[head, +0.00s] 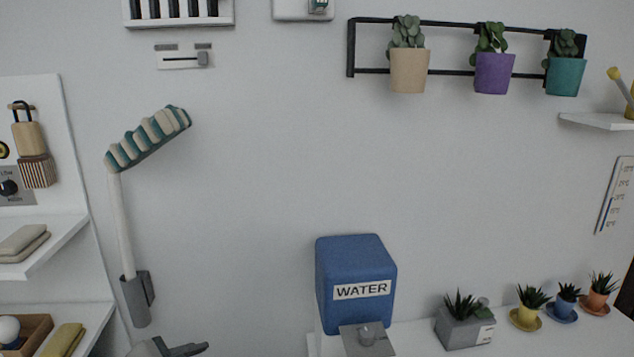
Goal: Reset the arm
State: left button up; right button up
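The tip of my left gripper (190,349) shows at the bottom edge of the head view, left of the middle. Only a grey part and dark finger pieces pointing right are seen; the rest is cut off by the frame. I see nothing held in it, and whether it is open or shut is unclear. It is below the grey wall holder (136,301) and appears apart from it. My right gripper is not in view.
A striped brush (149,139) stands in the wall holder. A blue water box (356,283) and small potted plants (465,321) are on the white shelf at lower right. White shelves (45,247) stand at left. Three pots hang on a black rack (352,48). The middle wall is bare.

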pick_arm(q)
jog(key=s+a+f+n+g+y, duration=0.15)
jog(key=s+f+n+g, duration=0.3)
jog(key=s+f, duration=0.95)
jog(key=s+f+n+g+y, duration=0.25)
jog(key=s+f+n, duration=0.25)
jog(key=s+f, duration=0.9)
jog(key=s+f+g, duration=0.1)
jog(key=s+f, duration=0.1)
jog(key=f, duration=1.2)
jog(key=s+f, duration=0.2)
jog(key=f, duration=1.1)
jog(key=s+a+f+g+b, duration=0.1)
jog(key=s+a+f, duration=0.2)
jog(key=s+f, duration=1.4)
jog(key=shift+s+f+m, duration=0.15)
jog(key=shift+s+m, duration=0.1)
jog(key=shift+m, duration=0.2)
jog(key=shift+a, duration=0.1)
